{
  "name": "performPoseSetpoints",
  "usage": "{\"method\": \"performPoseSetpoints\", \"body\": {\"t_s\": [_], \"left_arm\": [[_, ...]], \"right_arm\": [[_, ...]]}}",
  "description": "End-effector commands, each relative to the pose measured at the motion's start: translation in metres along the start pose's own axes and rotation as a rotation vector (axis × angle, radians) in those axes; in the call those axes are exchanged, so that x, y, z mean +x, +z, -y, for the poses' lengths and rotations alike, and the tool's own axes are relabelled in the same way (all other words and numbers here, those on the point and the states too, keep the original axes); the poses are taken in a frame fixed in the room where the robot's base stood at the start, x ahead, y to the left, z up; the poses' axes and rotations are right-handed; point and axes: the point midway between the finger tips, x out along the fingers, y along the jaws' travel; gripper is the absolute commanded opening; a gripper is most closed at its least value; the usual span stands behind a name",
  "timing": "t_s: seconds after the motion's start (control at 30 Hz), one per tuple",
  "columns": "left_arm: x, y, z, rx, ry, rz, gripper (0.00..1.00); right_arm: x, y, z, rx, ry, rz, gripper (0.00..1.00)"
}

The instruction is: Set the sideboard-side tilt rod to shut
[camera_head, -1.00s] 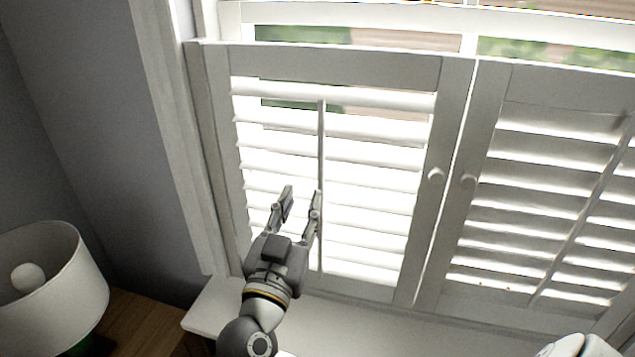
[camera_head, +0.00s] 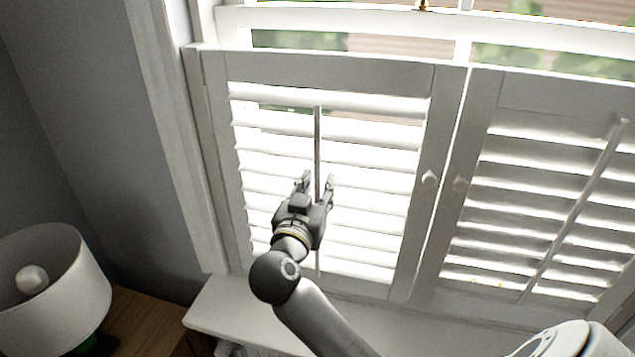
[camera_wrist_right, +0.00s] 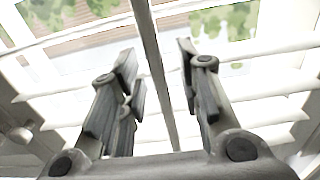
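The left shutter panel's tilt rod (camera_head: 317,150), on the side of the wooden furniture and lamp, is a thin upright bar in front of bright, open slats (camera_head: 375,190). My right gripper (camera_head: 317,182) is at the rod's middle, fingers pointing up towards the panel. In the right wrist view, the rod (camera_wrist_right: 158,70) runs between the two open fingers (camera_wrist_right: 157,60), with a gap visible on each side. The rod's stretch behind the gripper body is hidden. My left gripper is not in view.
The right shutter panel (camera_head: 485,110) has its own slanting tilt rod (camera_head: 580,205). Two knobs (camera_head: 429,177) sit where the panels meet. A white sill (camera_head: 235,305) runs below. A lamp (camera_head: 60,285) stands on wooden furniture (camera_head: 145,325) at the lower left.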

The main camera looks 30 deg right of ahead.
Motion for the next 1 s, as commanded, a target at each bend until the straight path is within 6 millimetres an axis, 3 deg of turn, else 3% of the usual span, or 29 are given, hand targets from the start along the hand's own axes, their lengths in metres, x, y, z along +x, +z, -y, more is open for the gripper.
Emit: {"method": "performPoseSetpoints", "body": {"t_s": [0.33,0.6,0.83,1.0], "left_arm": [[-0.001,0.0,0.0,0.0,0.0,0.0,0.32],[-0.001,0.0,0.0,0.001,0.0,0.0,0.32],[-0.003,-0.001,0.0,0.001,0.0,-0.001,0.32],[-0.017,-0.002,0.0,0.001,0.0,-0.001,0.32]], "right_arm": [[0.005,0.0,0.0,0.0,0.001,0.0,0.32],[0.005,0.0,0.0,0.0,0.001,0.0,0.0],[0.005,-0.001,0.0,0.0,0.0,0.0,0.0],[0.005,-0.012,0.0,0.001,0.0,0.0,0.0]]}}
